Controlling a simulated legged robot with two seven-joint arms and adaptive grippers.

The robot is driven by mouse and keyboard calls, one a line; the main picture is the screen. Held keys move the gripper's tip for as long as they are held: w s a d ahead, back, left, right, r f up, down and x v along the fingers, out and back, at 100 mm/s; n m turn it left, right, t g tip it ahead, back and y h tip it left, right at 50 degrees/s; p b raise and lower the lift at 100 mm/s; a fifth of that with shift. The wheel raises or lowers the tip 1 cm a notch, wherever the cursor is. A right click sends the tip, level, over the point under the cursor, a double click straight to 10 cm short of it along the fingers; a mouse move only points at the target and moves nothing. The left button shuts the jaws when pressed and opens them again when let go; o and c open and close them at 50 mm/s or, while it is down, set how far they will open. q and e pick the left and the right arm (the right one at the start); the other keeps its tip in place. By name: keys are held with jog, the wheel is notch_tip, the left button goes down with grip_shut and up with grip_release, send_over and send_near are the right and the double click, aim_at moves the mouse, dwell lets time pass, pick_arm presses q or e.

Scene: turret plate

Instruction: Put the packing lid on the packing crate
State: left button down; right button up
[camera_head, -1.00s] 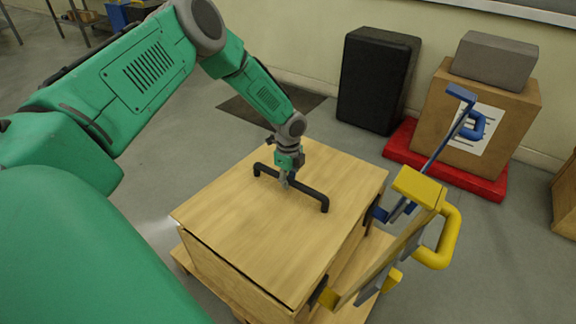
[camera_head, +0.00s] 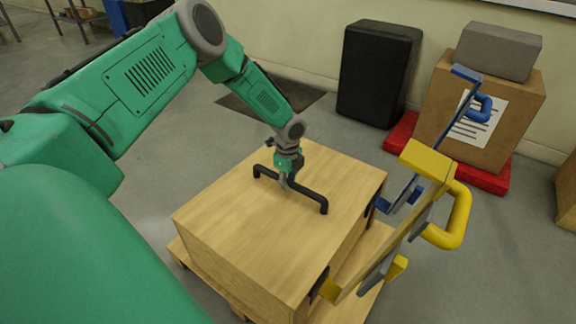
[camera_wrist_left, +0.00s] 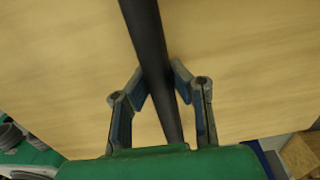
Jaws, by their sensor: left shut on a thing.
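The packing lid (camera_head: 235,215) is a flat light-wood panel with a black bar handle (camera_head: 312,197) on top. It lies over the wooden packing crate (camera_head: 225,270), and no gap shows between them along the near left side. My left gripper (camera_head: 285,181) is shut on the middle of the handle. In the left wrist view its fingers (camera_wrist_left: 158,78) sit on both sides of the black bar, above the lid's bare wood (camera_wrist_left: 240,70). The lid's far edges against the crate are hard to judge. My right gripper is not in view.
A yellow-handled clamp (camera_head: 460,215) and a blue-handled clamp (camera_head: 483,108) stand tilted outward at the crate's right side. The crate rests on a wooden pallet (camera_head: 360,285). Behind are a black box (camera_head: 378,75) and a cardboard box (camera_head: 500,125) on a red base (camera_head: 490,178).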

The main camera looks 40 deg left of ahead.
pick_arm(q)
jog(key=shift+w+r, duration=0.1)
jog(key=shift+w, duration=0.05)
jog(key=c, duration=1.4)
grip_release()
jog(key=shift+s, duration=0.25)
notch_tip(320, 180, up, 12)
jog(key=shift+w+f, duration=0.1)
jog(key=shift+w, duration=0.05)
